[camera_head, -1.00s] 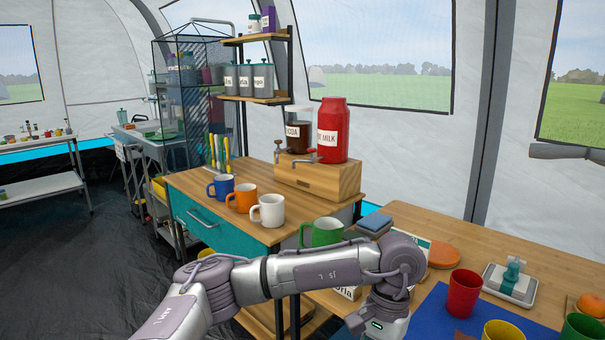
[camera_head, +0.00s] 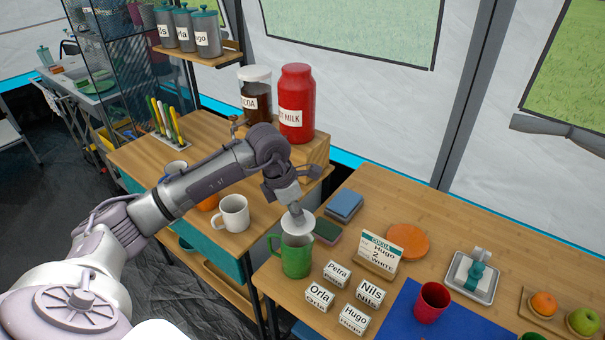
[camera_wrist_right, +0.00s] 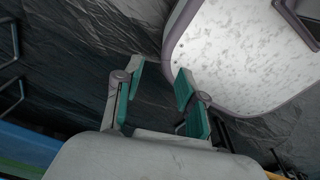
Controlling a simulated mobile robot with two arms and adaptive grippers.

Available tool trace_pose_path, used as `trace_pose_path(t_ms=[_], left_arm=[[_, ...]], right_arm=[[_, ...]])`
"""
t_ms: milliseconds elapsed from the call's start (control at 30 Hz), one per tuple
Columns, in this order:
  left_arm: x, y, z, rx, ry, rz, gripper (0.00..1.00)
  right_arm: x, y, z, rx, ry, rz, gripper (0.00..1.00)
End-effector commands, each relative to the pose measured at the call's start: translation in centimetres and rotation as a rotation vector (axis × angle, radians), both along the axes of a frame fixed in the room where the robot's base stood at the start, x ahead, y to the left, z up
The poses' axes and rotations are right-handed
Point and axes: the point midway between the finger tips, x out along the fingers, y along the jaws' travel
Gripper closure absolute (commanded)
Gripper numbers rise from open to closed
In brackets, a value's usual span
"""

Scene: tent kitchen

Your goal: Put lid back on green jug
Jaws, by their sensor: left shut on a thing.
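The green jug (camera_head: 297,261) stands upright near the left front edge of the wooden table, its handle to the left. My left gripper (camera_head: 295,208) points down and is shut on a pale round lid (camera_head: 299,224), directly over the jug's mouth. The lid is slightly tilted and hides most of the jug's rim. I cannot tell whether it touches the rim. My right gripper (camera_wrist_right: 160,85) is open and empty in the right wrist view, over dark floor.
Name blocks (camera_head: 338,273) and a cocoa order card (camera_head: 380,252) stand right of the jug. A white mug (camera_head: 233,213) is on the counter to the left. A red cup (camera_head: 431,302) stands on a blue mat.

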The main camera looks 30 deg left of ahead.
Motion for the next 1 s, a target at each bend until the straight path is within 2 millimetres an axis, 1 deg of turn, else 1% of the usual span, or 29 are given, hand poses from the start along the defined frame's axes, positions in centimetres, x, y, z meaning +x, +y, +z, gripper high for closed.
trace_pose_path(t_ms=[33,67,167,267,467,733,800,1000], left_arm=[[0.0,0.5,0.9,0.0,0.001,0.052,1.0],[0.1,0.7,1.0,0.0,0.001,0.076,1.0],[0.1,1.0,0.9,0.0,0.002,0.124,1.0],[0.1,1.1,0.5,0.0,0.003,0.131,1.0],[0.1,1.0,-0.8,-0.002,0.004,0.129,1.0],[0.1,1.0,-3.5,-0.001,0.004,0.128,1.0],[0.1,1.0,-4.2,0.0,0.003,0.127,1.0],[0.1,1.0,-5.4,-0.001,0.002,0.127,1.0]], right_arm=[[-0.5,-0.1,0.8,0.0,0.004,0.001,0.6],[-0.7,-0.1,0.8,0.0,0.005,0.001,0.6],[-1.1,-0.2,0.7,-0.001,0.007,0.002,0.6],[-1.1,-0.2,0.4,0.0,0.006,0.002,0.6],[-1.1,-0.2,-0.4,-0.001,0.006,0.002,0.6],[-1.1,-0.2,-1.9,-0.001,0.006,0.002,0.6],[-1.1,-0.2,-2.6,-0.001,0.006,0.002,0.6],[-1.1,-0.2,-3.6,-0.002,0.007,0.001,0.6]])
